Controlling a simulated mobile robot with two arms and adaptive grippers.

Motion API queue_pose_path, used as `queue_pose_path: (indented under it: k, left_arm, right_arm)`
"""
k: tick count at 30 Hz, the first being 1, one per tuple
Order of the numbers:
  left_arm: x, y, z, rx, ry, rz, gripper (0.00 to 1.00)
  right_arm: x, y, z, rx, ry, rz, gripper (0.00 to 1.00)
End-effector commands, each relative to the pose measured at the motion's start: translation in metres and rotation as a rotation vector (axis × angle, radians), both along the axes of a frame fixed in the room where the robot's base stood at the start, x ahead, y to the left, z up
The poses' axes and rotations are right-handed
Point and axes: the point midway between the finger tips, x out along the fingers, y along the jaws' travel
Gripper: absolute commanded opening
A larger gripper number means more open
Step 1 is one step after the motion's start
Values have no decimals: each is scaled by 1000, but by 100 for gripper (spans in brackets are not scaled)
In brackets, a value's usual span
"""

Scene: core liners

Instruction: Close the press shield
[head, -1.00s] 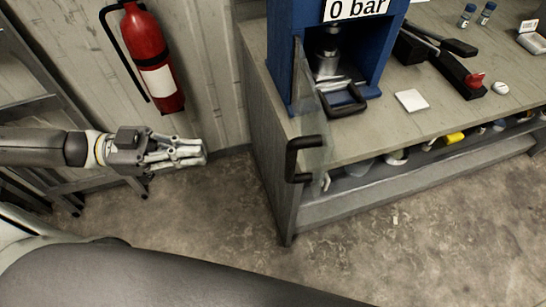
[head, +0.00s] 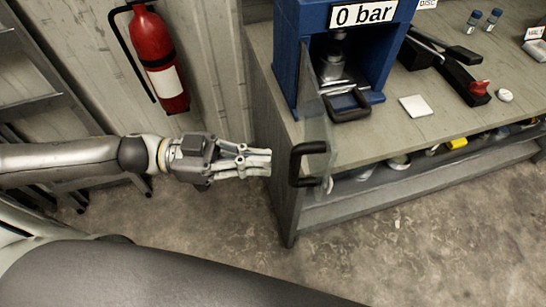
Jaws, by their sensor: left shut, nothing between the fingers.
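The press (head: 292,50) is a blue frame on the bench, with a "0 bar" sign on its top. Its shield (head: 317,112) is a clear panel hinged at the press's left side and swung open toward me. The shield's black handle (head: 297,165) sticks out past the bench's front left corner. My left gripper (head: 270,162) is shut and empty, pointing right. Its fingertips are just left of the handle in the picture; I cannot tell whether they touch it. My right gripper is not in view.
The bench (head: 375,140) holds a white square (head: 416,106), a black tool with a red part (head: 480,88) and small vials (head: 492,19). A shelf below holds several items. A fire extinguisher (head: 158,60) hangs on the left wall. The floor in front is clear.

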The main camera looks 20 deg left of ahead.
Motion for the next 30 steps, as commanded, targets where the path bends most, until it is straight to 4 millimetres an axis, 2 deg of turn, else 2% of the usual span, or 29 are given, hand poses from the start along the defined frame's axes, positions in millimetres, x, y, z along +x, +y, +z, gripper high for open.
queue_pose_path:
  k: [3, 9, 23, 30]
  left_arm:
    - [3, -13, 4, -3, -3, 0, 0]
    - [6, -25, 2, -2, 0, -1, 0]
    - [6, -28, 0, 0, 0, 0, 0]
    - [7, -42, 3, -4, 1, 23, 0]
  right_arm:
    - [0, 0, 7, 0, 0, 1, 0]
    - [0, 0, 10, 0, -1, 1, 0]
    - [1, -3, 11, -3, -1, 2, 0]
    - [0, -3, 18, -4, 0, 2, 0]
